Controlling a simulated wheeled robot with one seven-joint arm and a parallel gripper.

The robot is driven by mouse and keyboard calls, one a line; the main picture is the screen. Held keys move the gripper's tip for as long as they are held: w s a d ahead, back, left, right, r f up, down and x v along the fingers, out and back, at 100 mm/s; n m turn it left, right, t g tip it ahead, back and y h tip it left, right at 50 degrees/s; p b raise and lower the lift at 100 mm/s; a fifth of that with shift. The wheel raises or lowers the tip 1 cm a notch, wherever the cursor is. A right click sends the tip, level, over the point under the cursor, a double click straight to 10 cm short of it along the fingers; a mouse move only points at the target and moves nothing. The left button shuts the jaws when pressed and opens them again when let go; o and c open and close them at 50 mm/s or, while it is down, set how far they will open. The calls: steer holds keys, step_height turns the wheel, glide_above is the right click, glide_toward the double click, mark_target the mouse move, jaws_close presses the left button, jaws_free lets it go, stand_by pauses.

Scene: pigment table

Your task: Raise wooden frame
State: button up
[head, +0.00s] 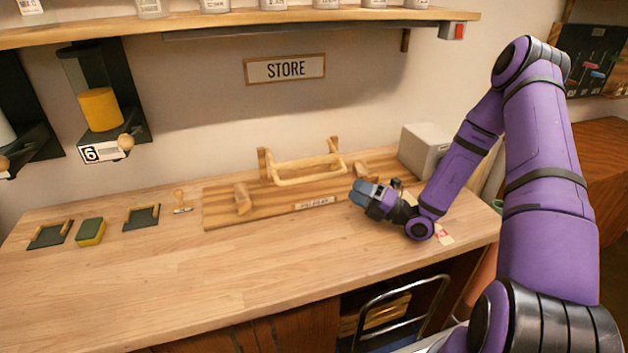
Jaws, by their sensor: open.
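A pale wooden frame (306,180) shows in the head view at the back middle of the worktop. It has a long front bar with short pieces rising at both ends. It sits at a wooden board (222,216) that bears a small label and a wooden block near each end. My gripper (362,190) is open to the right of the frame and nearer to me, over the board's right part, its blue-grey fingers pointing left. It looks apart from the frame. The gap between the fingers is too small to make out.
A grey box (424,150) stands behind my arm at the back right. A stamp (181,201), two dark trays (143,216) and a green-yellow sponge (91,231) lie at left. A shelf (250,21) with jars runs above. The worktop's front (200,280) is clear.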

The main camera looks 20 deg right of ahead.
mark_target(314, 177)
steer(key=w+a, duration=0.8)
steer(key=shift+a+f, duration=0.1)
steer(key=shift+a, duration=0.25)
steer(key=shift+w+a+r, duration=0.2)
steer(key=shift+w+a, duration=0.25)
jaws_close()
